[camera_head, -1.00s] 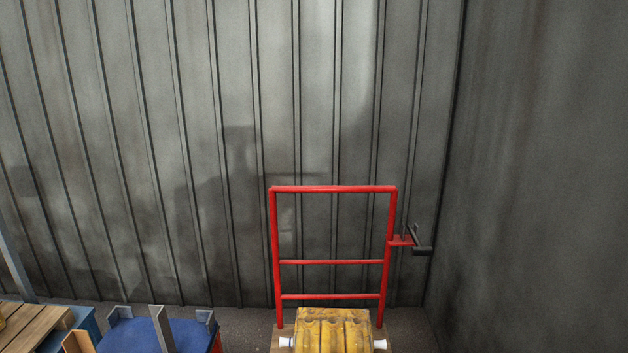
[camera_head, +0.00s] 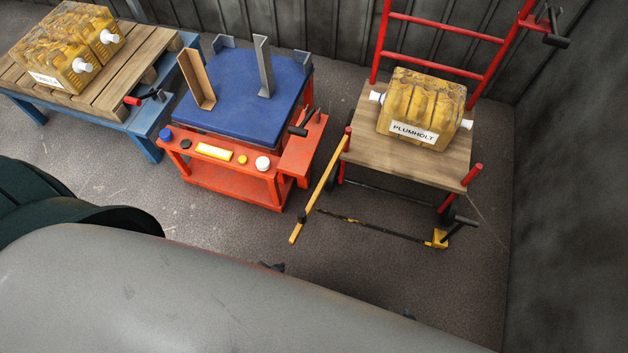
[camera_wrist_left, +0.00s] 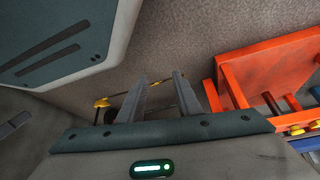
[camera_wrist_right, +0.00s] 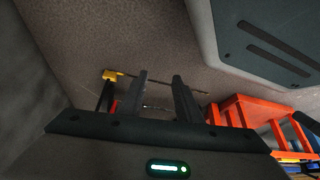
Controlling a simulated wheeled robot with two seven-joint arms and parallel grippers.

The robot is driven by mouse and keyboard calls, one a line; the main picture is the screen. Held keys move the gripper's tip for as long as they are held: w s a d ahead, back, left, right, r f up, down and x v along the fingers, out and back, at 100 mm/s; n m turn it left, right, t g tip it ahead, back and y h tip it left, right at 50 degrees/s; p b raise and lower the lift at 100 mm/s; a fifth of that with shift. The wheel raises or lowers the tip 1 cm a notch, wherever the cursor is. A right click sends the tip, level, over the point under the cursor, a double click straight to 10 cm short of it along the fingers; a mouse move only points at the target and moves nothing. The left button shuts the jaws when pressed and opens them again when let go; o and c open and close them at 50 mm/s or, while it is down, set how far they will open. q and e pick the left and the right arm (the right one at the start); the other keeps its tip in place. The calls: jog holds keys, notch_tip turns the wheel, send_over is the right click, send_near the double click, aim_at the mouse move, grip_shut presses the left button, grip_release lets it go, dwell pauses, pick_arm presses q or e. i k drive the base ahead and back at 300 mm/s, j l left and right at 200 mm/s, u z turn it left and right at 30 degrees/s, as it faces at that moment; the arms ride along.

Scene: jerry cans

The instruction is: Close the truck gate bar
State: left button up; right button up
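The truck (camera_head: 400,165) has a wooden deck and red posts. Its yellow gate bar (camera_head: 322,188) is swung outward from the left front post, slanting toward me, with a dark knob near its free end. A yellow bracket (camera_head: 438,238) with a black handle is at the truck's low front right; it also shows in the left wrist view (camera_wrist_left: 101,102) and the right wrist view (camera_wrist_right: 112,76). My left gripper (camera_wrist_left: 157,82) and right gripper (camera_wrist_right: 160,84) are open and empty, apart from the bar. Both grippers are mostly hidden in the head view.
A yellow jerry can (camera_head: 420,108) labelled PLUMHOLT sits on the deck. A red cart with a blue top (camera_head: 235,100) stands left of the bar. A blue-legged pallet table (camera_head: 100,85) holds more cans. A dark wall (camera_head: 570,180) is close right.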

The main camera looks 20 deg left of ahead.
aim_at(304, 215)
jog(key=j+z, duration=0.3)
jog(key=j, duration=0.4)
jog(key=j+z, duration=0.3)
jog(key=j, duration=0.4)
jog(key=k+j+z, duration=0.15)
jog(key=j+z, duration=0.15)
jog(key=j, duration=0.35)
jog(key=k+j+z, duration=0.2)
jog(key=k, duration=0.5)
